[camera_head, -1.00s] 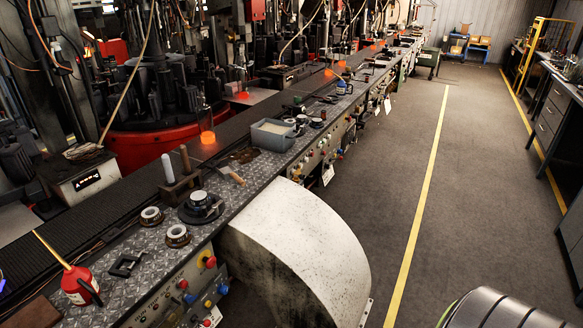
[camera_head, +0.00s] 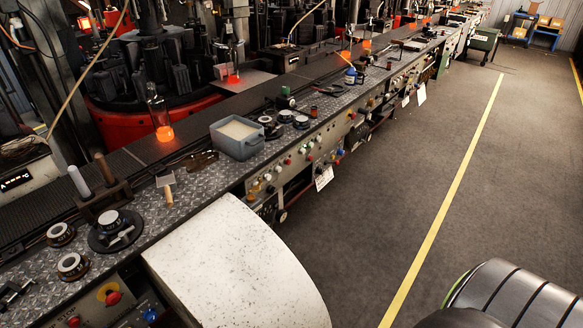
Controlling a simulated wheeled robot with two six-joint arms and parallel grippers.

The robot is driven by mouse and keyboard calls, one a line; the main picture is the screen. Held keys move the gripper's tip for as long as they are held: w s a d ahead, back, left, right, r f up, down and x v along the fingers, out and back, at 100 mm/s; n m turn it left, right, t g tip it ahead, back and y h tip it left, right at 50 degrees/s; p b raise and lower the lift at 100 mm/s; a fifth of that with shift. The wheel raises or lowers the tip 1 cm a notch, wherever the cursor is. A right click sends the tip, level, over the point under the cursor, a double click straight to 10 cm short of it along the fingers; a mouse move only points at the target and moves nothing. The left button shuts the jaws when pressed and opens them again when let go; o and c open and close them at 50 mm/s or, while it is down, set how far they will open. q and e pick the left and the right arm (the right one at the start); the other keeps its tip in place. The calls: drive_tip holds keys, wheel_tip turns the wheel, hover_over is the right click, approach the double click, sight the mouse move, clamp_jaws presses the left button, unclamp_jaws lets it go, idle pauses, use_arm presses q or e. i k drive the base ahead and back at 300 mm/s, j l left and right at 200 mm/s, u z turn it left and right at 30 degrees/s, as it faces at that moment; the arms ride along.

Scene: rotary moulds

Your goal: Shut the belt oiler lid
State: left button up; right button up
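I cannot make out a belt oiler or its lid for certain in the camera_head view. Small fittings with pale round tops stand on the tread-plate bench (camera_head: 185,190), among them a round one on a dark disc (camera_head: 110,221) and two brown-ringed ones, the nearer (camera_head: 73,266) at the lower left. Whether any of these belongs to the oiler does not show. Neither my left nor my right gripper is in view.
A grey tub (camera_head: 238,144) with pale contents and a wood-handled brush (camera_head: 167,187) lie on the bench. A white curved cover (camera_head: 235,265) juts out in front. A glowing bottle (camera_head: 160,113) stands behind. The grey floor (camera_head: 400,180) at the right is open.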

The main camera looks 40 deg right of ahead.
sight(256, 188)
drive_tip(key=l, duration=2.1)
drive_tip(key=u, duration=0.5)
